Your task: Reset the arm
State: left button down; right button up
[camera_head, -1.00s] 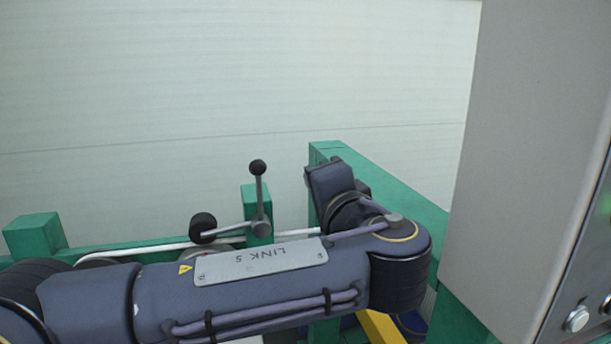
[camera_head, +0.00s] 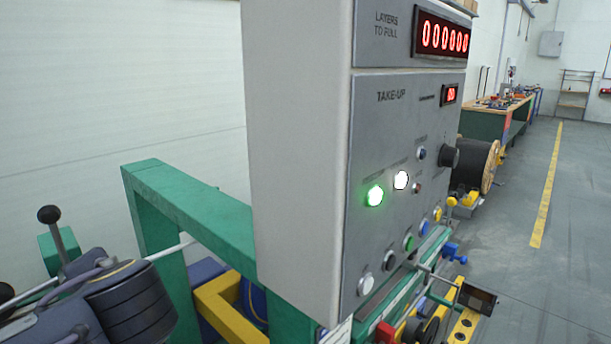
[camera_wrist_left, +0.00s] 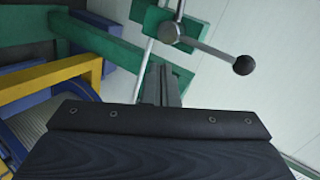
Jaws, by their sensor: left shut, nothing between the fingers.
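My left arm enters the head view at the lower left; its gripper does not show there. In the left wrist view my left gripper (camera_wrist_left: 161,88) has its two narrow fingers together, with nothing between them. A lever with a black ball knob (camera_wrist_left: 243,65) is just beyond the fingertips, up and to the right, apart from them. In the head view a lever with a black knob (camera_head: 49,214) stands behind my left arm. My right gripper is in neither view.
A grey control cabinet (camera_head: 290,150) with a TAKE-UP panel fills the middle, with a green and a white lamp lit. A green frame beam (camera_head: 200,212) runs beside it. A cable reel (camera_head: 478,165) and open floor (camera_head: 520,270) lie to the right.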

pick_arm(q)
jog(key=s+d+f+n+g+h+p, duration=0.3)
jog(key=s+f+g+h+p, duration=0.1)
jog(key=s+f+h, duration=0.5)
jog(key=s+d+f+n+t+h+p, duration=0.1)
jog(key=s+d+f+n+h+p, duration=0.1)
jog(key=d, duration=0.5)
jog(key=s+n+h+p, duration=0.1)
jog(key=s+n+h, duration=0.1)
jog(key=shift+s+d+f+t+h, duration=0.2)
jog(key=shift+d+t+h, duration=0.15)
jog(key=shift+t+h, duration=0.05)
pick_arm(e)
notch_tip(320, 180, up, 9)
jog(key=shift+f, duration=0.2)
